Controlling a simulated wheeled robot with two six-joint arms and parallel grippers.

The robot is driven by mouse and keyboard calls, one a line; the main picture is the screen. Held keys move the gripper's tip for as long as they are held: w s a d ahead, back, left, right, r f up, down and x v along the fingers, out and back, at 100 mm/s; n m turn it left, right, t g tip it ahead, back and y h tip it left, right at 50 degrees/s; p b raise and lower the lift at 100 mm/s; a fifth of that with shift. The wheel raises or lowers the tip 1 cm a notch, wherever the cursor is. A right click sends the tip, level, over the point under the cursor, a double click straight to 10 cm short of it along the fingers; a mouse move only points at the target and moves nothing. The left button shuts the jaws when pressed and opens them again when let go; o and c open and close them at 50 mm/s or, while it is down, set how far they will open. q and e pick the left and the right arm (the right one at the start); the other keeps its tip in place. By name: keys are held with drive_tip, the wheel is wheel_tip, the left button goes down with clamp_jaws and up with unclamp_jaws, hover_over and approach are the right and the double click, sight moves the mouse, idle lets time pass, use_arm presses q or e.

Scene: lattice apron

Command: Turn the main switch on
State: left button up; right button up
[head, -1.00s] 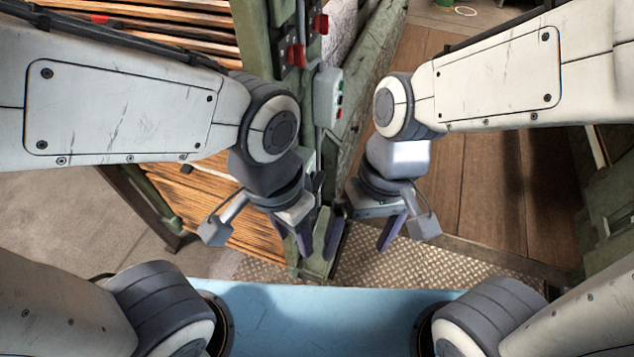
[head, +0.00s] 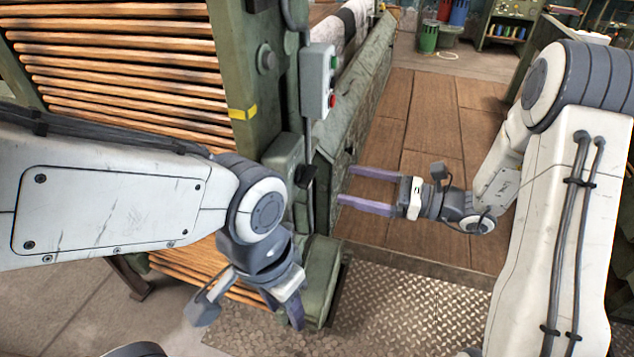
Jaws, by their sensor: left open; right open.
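A grey-green switch box (head: 286,160) with a black lever-like part (head: 307,176) sits low on the green machine post; it may be the main switch, but I cannot tell its setting. A grey control box (head: 318,80) with green and red buttons is mounted above it. My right gripper (head: 346,186) is open and empty, its two purple fingers pointing left at the black part, with a visible gap to it. My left gripper (head: 290,308) is open, low beside the foot of the post, its fingers pointing down and partly overlapping each other.
The green machine frame (head: 255,140) carries stacked wooden slats (head: 120,70) on the left. A long green beam (head: 360,85) runs back from the post. The wooden floor (head: 440,130) is clear on the right. Metal tread plate (head: 400,310) lies in front. Shelving and bins stand far behind.

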sight(314, 177)
drive_tip(key=x, duration=0.8)
drive_tip(key=shift+a, duration=0.3)
drive_tip(key=c, duration=1.1)
drive_tip(key=shift+m+p, duration=0.4)
drive_tip(key=shift+p, duration=0.2)
drive_tip(key=m+p, duration=0.8)
drive_tip(key=p, duration=0.1)
drive_tip(key=shift+w+d+p, duration=0.1)
drive_tip(key=shift+p, duration=0.2)
drive_tip(key=m+p, duration=0.3)
drive_tip(key=m, duration=0.1)
drive_tip(key=shift+f+m, duration=0.1)
drive_tip(key=shift+m, duration=0.3)
drive_tip(key=m+p, duration=0.2)
drive_tip(key=m, duration=0.2)
drive_tip(key=shift+w+f+p, duration=0.1)
drive_tip(key=shift+f+p, duration=0.1)
drive_tip(key=shift+p, duration=0.15)
drive_tip(key=shift+m, duration=0.3)
